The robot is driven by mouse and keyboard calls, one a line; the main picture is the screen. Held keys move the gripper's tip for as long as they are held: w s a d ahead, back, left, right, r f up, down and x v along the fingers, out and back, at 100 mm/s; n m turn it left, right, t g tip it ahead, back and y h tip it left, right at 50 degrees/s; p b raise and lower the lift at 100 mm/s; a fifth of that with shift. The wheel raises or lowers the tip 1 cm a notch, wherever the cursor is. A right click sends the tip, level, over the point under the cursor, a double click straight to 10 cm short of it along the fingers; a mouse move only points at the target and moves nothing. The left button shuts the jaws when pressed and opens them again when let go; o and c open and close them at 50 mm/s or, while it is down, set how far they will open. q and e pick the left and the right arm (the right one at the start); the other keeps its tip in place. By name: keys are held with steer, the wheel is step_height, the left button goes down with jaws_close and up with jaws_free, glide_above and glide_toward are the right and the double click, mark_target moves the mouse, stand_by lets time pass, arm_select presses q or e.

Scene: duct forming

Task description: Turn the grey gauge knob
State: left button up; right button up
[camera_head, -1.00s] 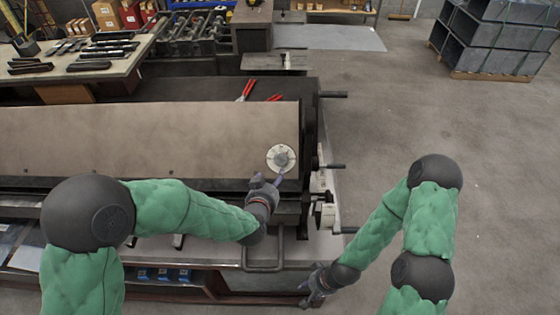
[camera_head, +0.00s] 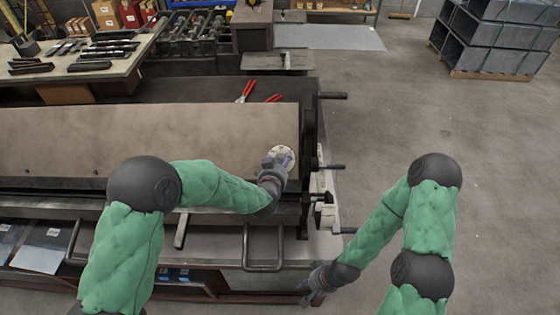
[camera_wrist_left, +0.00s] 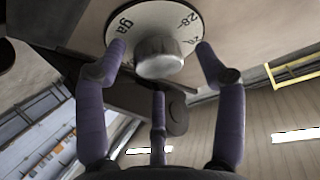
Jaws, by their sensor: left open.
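The grey gauge knob (camera_wrist_left: 158,57) sits at the centre of a white dial (camera_wrist_left: 128,22) marked with numbers and "ga". In the left wrist view my left gripper (camera_wrist_left: 158,65) has its fingers spread around the knob, open, with a gap to it on both sides. In the head view the left gripper (camera_head: 278,162) is over the dial (camera_head: 284,151) and hides the knob. My right gripper (camera_head: 314,285) hangs low near the bench's front right corner, away from the dial; its fingers are too small to read.
The dial is on the right end of a wide tan machine panel (camera_head: 150,140). Lever handles (camera_head: 331,167) stick out at the machine's right side. Red-handled pliers (camera_head: 245,91) lie behind the panel. The floor at the right is clear up to stacked grey ducts (camera_head: 500,38).

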arm_select(q)
steer(key=shift+w+d+f, duration=0.1)
steer(key=shift+w+f, duration=0.1)
steer(key=shift+w, duration=0.2)
steer(key=c, duration=1.1)
steer(key=shift+r, duration=0.1)
